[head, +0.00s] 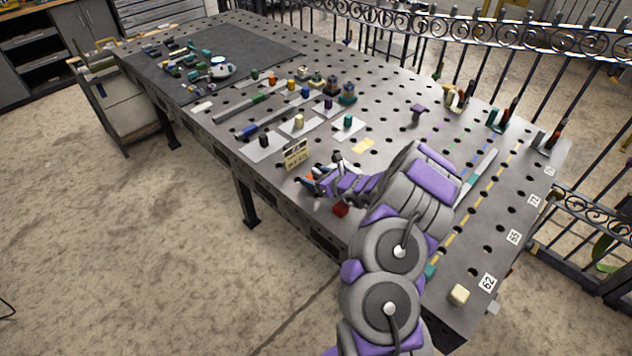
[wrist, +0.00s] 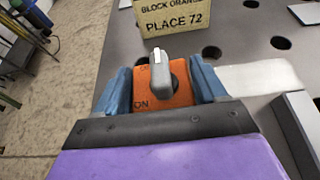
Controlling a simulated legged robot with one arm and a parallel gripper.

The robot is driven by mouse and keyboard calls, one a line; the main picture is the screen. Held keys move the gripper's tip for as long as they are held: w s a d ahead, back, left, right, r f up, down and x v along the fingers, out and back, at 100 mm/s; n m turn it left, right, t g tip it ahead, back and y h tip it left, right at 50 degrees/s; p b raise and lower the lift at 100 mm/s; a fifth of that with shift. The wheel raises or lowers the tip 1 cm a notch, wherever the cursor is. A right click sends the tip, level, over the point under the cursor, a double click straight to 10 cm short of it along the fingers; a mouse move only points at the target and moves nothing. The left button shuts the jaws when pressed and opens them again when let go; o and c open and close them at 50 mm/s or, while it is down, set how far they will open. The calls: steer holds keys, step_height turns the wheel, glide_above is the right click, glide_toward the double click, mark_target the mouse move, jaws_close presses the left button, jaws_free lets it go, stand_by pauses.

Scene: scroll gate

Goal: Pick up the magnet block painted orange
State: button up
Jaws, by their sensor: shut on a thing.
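The orange magnet block (wrist: 150,95) sits between the blue fingers of my gripper (wrist: 163,88) in the wrist view. It has a grey knob on top and "ON" lettering on its face. My gripper is shut on it. In the head view my gripper (head: 312,176) is low over the near edge of the table, beside a small sign. Only a sliver of orange shows there, so I cannot tell whether the block touches the table. The sign (wrist: 205,15) reads "BLOCK ORAN…" and "PLACE 72", and stands just beyond the block.
The perforated steel table (head: 385,125) carries several coloured blocks on pale plates at its middle. A cream block (head: 458,294) stands at the near right end, by number labels (head: 487,282). Clamps line the far right edge.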

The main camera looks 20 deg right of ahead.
steer(key=shift+a+r, duration=0.1)
steer(key=shift+a, duration=0.15)
steer(key=c, duration=0.5)
steer(key=shift+d, duration=0.25)
jaws_close()
